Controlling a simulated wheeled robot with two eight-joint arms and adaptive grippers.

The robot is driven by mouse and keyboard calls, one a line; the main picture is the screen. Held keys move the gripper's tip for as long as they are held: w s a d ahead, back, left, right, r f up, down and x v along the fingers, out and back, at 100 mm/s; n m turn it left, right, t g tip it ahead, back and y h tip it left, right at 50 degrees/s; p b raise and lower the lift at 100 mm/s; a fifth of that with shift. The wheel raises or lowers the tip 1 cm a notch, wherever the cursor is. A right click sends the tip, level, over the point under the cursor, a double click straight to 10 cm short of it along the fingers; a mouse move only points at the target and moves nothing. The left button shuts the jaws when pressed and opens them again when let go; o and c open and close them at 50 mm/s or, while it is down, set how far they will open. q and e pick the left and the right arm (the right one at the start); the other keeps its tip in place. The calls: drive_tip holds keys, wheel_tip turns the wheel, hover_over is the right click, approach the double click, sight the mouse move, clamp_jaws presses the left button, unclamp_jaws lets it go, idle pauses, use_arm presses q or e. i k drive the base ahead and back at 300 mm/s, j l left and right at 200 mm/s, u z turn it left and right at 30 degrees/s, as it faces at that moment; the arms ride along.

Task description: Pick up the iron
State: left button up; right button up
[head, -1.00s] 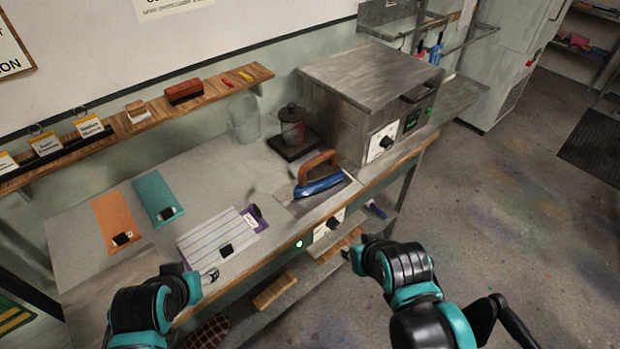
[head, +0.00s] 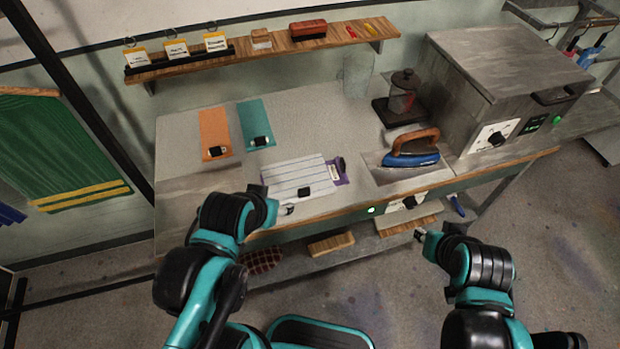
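The iron (head: 412,158) has a blue body and a brown handle. It rests on a metal plate (head: 385,176) set in the right part of the worktable, beside the grey box-shaped machine. My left gripper (head: 284,210) is at the table's front edge, near the striped sheet and well left of the iron. My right gripper (head: 420,233) is in front of the table, below and apart from the iron. Both grippers are small in view, and I cannot tell how far their fingers are open. Nothing is seen held in either.
A grey machine (head: 480,85) stands right of the iron. A dark canister (head: 403,95) stands behind it. A striped sheet (head: 295,178), an orange cloth (head: 214,130) and a teal cloth (head: 256,125) lie left on the table. A wooden shelf (head: 270,50) runs along the wall.

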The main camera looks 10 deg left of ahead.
sight(421, 152)
drive_tip(key=i+l, duration=0.15)
drive_tip(key=l, duration=0.2)
drive_tip(key=i+l, duration=0.15)
drive_tip(key=l, duration=0.2)
drive_tip(key=i+l+z, duration=0.1)
drive_tip(key=l, duration=0.25)
drive_tip(key=i+l, duration=0.2)
drive_tip(key=l, duration=0.15)
